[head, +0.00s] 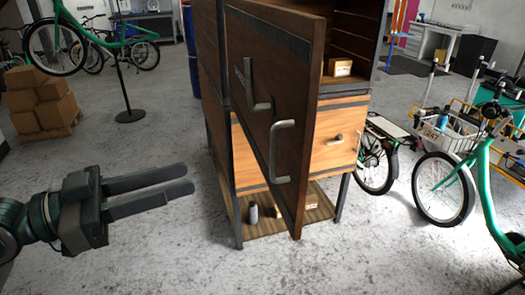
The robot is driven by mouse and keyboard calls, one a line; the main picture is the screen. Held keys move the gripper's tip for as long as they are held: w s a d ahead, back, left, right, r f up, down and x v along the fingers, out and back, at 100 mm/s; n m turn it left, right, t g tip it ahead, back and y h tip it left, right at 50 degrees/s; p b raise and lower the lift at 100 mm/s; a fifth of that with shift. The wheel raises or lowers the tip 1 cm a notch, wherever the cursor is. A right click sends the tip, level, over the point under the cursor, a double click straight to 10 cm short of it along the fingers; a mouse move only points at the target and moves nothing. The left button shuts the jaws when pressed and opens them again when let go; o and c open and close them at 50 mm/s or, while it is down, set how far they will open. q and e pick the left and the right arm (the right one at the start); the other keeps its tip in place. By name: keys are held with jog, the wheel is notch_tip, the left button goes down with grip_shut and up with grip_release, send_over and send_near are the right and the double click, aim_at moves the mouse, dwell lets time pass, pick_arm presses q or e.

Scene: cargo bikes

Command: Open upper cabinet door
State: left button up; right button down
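The cabinet's dark brown upper door (285,75) stands swung out toward me, with its free edge nearest. Two grey metal handles show on its face: an angled one (262,105) higher up and a bracket-shaped one (275,152) near the lower part. Behind it, the cabinet (365,30) shows an open upper compartment with a small wooden box (340,67) inside. My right gripper is not in view.
Below the compartment is a light wood drawer front (335,155) with a small handle. A bottom shelf (262,228) holds small items. Green bikes stand at right (485,185) and left (135,35). Cardboard boxes (45,100) stand at left. The floor in front is clear.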

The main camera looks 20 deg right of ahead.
pick_arm(q)
jog(key=w+d+p, duration=0.3)
jog(key=d+p, duration=0.4)
jog(key=d, duration=0.8)
jog(key=shift+d, duration=0.4)
grip_shut()
